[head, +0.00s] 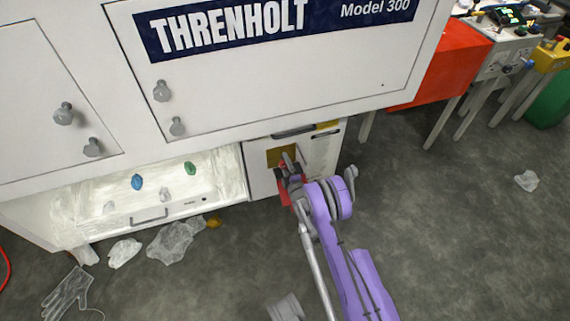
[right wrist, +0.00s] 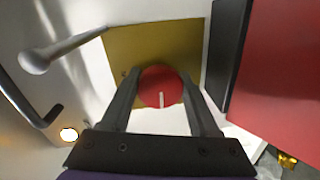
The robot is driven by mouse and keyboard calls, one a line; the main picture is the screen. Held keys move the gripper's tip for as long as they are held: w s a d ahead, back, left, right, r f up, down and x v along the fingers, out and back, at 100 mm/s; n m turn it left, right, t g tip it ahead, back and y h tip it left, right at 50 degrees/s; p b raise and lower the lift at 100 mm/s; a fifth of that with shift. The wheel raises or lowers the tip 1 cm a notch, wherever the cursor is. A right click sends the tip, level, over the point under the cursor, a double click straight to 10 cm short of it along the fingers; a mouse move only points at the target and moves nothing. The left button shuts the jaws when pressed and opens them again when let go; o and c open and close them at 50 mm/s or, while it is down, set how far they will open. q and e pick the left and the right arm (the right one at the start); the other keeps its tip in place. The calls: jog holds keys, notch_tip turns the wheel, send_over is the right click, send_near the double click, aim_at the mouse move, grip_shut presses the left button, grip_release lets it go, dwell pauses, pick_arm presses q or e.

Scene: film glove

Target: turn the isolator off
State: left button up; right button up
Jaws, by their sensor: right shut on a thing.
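The isolator is a round red knob (right wrist: 160,84) with a short white mark, set on a yellow plate (right wrist: 155,45). In the right wrist view the white mark points down the picture, towards my gripper's base. My right gripper (right wrist: 160,92) has one finger on each side of the knob and is shut on it. In the head view the yellow plate (head: 274,158) sits on the lower white cabinet front, and my right gripper (head: 287,168) hides most of the knob. My left gripper is not in view.
A red panel (right wrist: 285,75) stands close on the right in the wrist view. A grey lever handle (right wrist: 60,52) juts out on the left. A white machine labelled THRENHOLT (head: 260,85) overhangs above. Crumpled film (head: 176,242) and a clear glove (head: 68,292) lie on the floor.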

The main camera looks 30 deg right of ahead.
jog(key=shift+d, duration=0.1)
dwell(0.3)
jog(key=o, duration=1.4)
jog(key=shift+c, duration=0.2)
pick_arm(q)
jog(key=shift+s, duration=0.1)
pick_arm(e)
jog(key=shift+s, duration=0.1)
